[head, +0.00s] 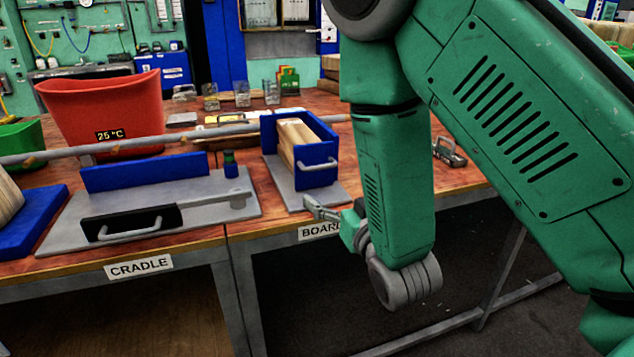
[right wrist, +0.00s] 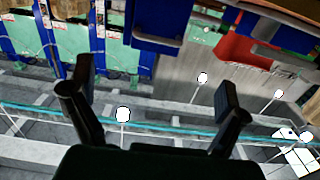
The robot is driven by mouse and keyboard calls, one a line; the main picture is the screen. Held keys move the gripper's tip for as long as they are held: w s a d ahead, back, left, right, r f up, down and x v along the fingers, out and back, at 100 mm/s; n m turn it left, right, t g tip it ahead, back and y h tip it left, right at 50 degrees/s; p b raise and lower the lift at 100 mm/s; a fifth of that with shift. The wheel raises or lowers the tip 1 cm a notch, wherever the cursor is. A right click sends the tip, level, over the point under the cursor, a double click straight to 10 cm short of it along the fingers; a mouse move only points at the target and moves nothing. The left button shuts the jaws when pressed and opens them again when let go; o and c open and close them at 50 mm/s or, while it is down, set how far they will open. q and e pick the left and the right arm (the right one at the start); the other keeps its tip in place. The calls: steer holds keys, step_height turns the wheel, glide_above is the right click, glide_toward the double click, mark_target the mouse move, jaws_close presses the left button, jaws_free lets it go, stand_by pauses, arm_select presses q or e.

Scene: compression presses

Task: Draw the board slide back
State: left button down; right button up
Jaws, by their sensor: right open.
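The board slide is a blue open box with a grey handle (head: 318,163) on its front face. It holds upright wooden boards (head: 298,143) and sits on a grey plate (head: 290,195) above a partly hidden label reading BOARD. My right gripper (head: 316,208) is open and empty, in front of and below the handle, apart from it, at the table's front edge. In the right wrist view its two dark fingers (right wrist: 157,88) are spread wide with nothing between them. A blue face with a grey handle (right wrist: 157,39) shows beyond them at the top. My left gripper is out of view.
Left of the slide, the CRADLE station has a black block with a handle (head: 130,223) and a blue wall (head: 145,171). A red bin (head: 108,110) and a long grey bar (head: 75,150) lie behind. Open floor (head: 400,300) is below the table's front edge.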

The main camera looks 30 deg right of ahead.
mark_target(320, 168)
arm_select(q)
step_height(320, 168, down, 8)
steer(key=b, duration=0.7)
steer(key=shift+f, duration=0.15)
arm_select(e)
steer(key=x, duration=1.2)
steer(key=shift+d, duration=0.1)
